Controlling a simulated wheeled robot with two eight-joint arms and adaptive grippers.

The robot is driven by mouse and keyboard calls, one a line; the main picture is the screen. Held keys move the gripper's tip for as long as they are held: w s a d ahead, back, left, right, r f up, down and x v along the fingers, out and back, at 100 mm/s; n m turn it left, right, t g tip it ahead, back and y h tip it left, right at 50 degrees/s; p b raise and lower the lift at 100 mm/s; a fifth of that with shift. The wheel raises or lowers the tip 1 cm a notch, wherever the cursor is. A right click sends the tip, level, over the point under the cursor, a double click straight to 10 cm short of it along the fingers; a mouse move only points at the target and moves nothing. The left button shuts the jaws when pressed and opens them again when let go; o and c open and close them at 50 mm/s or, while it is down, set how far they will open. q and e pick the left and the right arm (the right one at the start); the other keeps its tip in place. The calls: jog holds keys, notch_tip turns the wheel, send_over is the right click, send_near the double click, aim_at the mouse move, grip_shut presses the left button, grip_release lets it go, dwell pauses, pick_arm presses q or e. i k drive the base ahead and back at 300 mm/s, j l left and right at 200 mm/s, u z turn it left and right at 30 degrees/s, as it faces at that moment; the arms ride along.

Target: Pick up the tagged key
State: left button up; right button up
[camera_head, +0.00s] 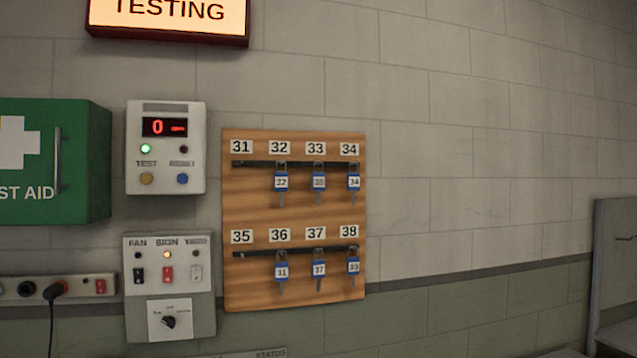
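A wooden key board (240,205) hangs on the wall with two dark hook rails, labelled 31 to 34 above and 35 to 38 below. The tag under 36 seems to read 31; the other tag numbers are small and partly unclear. No key hangs under 31 or 35. Neither gripper is in view.
Left of the board are a test box (165,175) with a red display, a switch panel (170,300), a green first aid box (80,165) and a socket strip (75,287) with a plugged cable. A grey structure (615,260) stands at the right edge. The wall between is bare.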

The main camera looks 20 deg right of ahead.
aim_at(317, 178)
jog(key=z, duration=0.5)
jog(key=i+j+z, duration=0.7)
jog(key=j, duration=0.35)
jog(key=i+l, duration=0.05)
